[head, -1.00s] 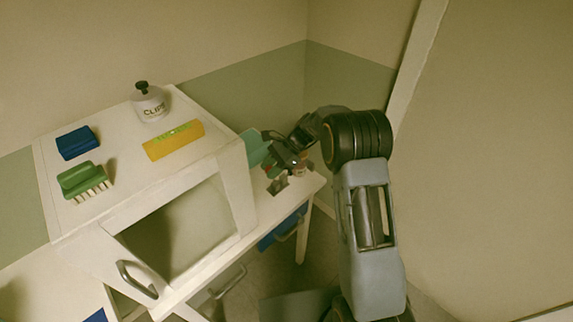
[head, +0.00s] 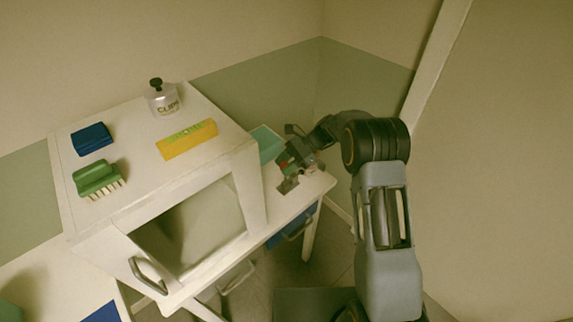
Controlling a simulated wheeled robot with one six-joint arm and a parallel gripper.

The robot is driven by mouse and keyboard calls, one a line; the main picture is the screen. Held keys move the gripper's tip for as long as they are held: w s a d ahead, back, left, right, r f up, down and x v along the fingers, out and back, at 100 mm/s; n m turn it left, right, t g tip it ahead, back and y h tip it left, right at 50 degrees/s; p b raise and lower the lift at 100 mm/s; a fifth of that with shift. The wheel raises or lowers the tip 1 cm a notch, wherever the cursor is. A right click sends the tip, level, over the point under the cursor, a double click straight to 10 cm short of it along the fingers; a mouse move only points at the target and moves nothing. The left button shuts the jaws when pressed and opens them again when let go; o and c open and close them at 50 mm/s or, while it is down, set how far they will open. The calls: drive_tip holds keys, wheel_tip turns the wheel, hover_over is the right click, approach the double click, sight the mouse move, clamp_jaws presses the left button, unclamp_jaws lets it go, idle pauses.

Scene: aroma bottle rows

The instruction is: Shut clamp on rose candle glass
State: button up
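My gripper (head: 292,165) is at the far right end of the white table (head: 284,207), low over its top beside the white cabinet. It is small and dark in this view, and I cannot make out its fingers or whether they are apart. A small reddish and pale item (head: 311,168) shows right at the gripper, partly covered by it. It may be the rose candle glass, but it is too small to be sure. I cannot tell whether the gripper touches it.
A teal box (head: 266,144) stands close to the gripper's left, behind the white cabinet (head: 140,172). On the cabinet are a blue block (head: 91,139), a green brush (head: 97,178), a yellow box (head: 187,139) and a clips jar (head: 162,99). A wall stands behind.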

drive_tip(key=o, duration=0.3)
drive_tip(key=shift+o, duration=0.2)
drive_tip(key=b+v, duration=0.1)
drive_tip(key=v, duration=1.3)
